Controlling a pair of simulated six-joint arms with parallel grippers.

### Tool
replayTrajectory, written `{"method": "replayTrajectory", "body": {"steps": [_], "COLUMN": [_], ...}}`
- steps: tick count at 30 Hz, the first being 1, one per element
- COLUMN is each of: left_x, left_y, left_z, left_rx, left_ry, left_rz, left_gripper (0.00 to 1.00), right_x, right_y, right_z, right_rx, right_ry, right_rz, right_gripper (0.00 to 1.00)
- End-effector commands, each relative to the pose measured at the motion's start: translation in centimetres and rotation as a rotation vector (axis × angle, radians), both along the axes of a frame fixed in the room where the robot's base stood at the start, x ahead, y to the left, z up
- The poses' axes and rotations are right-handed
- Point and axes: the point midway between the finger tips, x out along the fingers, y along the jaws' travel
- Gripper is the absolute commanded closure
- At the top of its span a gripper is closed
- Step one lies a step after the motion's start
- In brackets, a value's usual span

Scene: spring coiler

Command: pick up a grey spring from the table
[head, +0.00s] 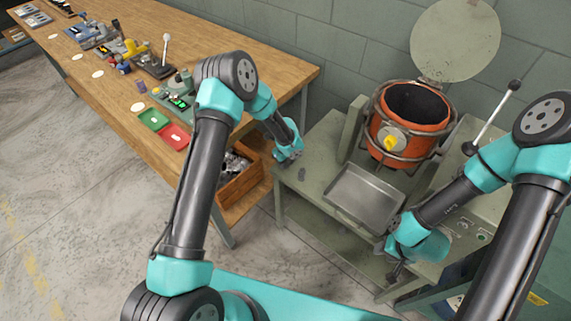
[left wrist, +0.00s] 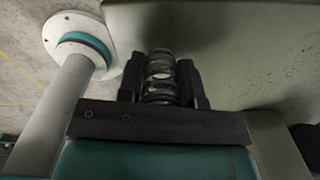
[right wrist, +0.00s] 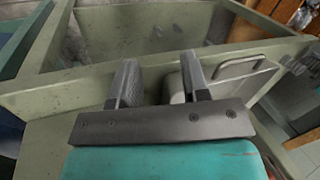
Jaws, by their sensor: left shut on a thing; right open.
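In the left wrist view a grey spring (left wrist: 160,76) stands between the two black fingers of my left gripper (left wrist: 160,85), which is shut on it. Its coils show between the fingers, with the green-grey table surface (left wrist: 245,75) behind. In the head view my left gripper (head: 288,155) is over the left edge of the green-grey table, its fingers hard to make out. A small grey piece (head: 302,174) shows near it on the table. My right gripper (head: 394,272) is open and empty in the right wrist view (right wrist: 160,85), low at the table's front.
A metal tray (head: 365,198) lies in front of an orange round furnace (head: 408,115) with its lid raised. A wooden crate (head: 238,180) of metal parts stands left of the table. A long wooden workbench (head: 150,60) holds a red tray (head: 174,136) and a green tray (head: 153,119).

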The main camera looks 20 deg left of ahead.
Motion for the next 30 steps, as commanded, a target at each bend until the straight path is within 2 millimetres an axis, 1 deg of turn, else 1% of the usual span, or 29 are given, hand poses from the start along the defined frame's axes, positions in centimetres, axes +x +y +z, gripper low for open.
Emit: {"method": "replayTrajectory", "body": {"steps": [6,11,17,30], "left_x": [0.0,-1.4,-3.8,-10.1], "left_y": [0.0,-0.3,-1.0,-2.8], "left_z": [2.3,2.3,2.5,3.1], "left_rx": [0.0,0.003,0.002,0.0], "left_ry": [-0.002,0.002,0.002,0.002], "left_rz": [0.001,-0.001,-0.003,-0.003], "left_gripper": [0.91,0.91,0.91,0.91], "right_x": [0.0,0.0,0.0,0.0], "right_y": [0.0,0.0,0.0,0.0], "right_z": [0.0,0.0,0.0,0.0], "right_rx": [0.0,0.0,0.0,0.0], "right_ry": [0.0,0.0,0.0,0.0], "right_rz": [0.0,0.0,0.0,0.0], "right_gripper": [0.57,0.57,0.57,0.57]}}
